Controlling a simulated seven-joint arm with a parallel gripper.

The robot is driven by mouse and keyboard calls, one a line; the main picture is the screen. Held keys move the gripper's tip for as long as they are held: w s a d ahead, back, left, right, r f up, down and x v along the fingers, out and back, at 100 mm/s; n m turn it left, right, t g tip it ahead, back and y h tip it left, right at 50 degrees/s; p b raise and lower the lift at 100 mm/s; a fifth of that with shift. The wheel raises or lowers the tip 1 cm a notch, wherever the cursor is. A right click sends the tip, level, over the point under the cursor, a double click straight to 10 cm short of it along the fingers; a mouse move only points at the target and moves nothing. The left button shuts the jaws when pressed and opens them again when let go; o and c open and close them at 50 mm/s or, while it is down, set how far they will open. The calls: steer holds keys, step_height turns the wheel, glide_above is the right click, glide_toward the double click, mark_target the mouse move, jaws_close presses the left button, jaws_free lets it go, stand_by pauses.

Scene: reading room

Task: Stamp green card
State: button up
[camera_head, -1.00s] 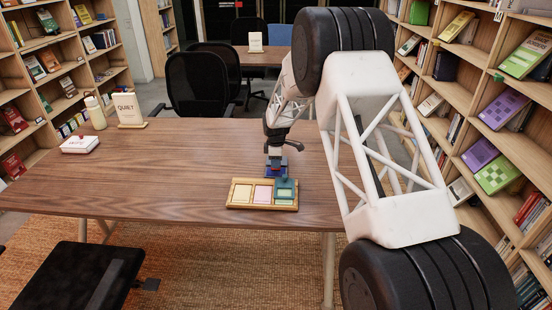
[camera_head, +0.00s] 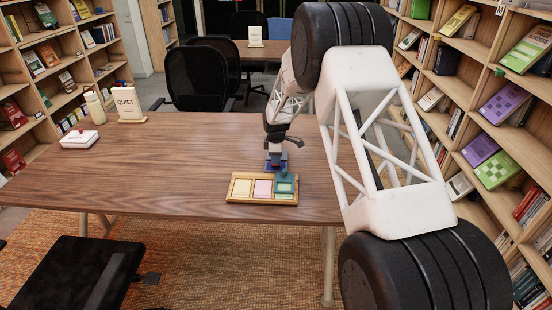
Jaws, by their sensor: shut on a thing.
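A wooden tray (camera_head: 232,198) with three compartments lies near the front edge of the brown table (camera_head: 170,165). Its left compartment holds a cream card (camera_head: 242,187) and its middle one a pink card (camera_head: 262,188). A teal piece with a small knob (camera_head: 286,184) covers part of the right compartment, where a pale green card shows. My gripper (camera_head: 275,150) points down just behind the tray, shut on a small dark thing, likely the stamp. A small blue object (camera_head: 276,163) is directly under it. Whether the held thing touches the blue object is unclear.
A white box (camera_head: 79,139), a bottle (camera_head: 94,108) and a QUIET sign (camera_head: 129,105) stand at the table's left. The middle of the table is clear. Bookshelves rise on both sides. Black chairs (camera_head: 203,75) stand behind.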

steer(key=shift+f, duration=0.65)
stand_by(2.0)
steer(key=shift+r, duration=0.1)
steer(key=shift+r, duration=3.5)
steer(key=shift+s, duration=0.1)
steer(key=s+d, duration=0.4)
steer(key=s, duration=0.8)
steer(key=shift+s, duration=0.35)
steer(key=shift+f, duration=2.9)
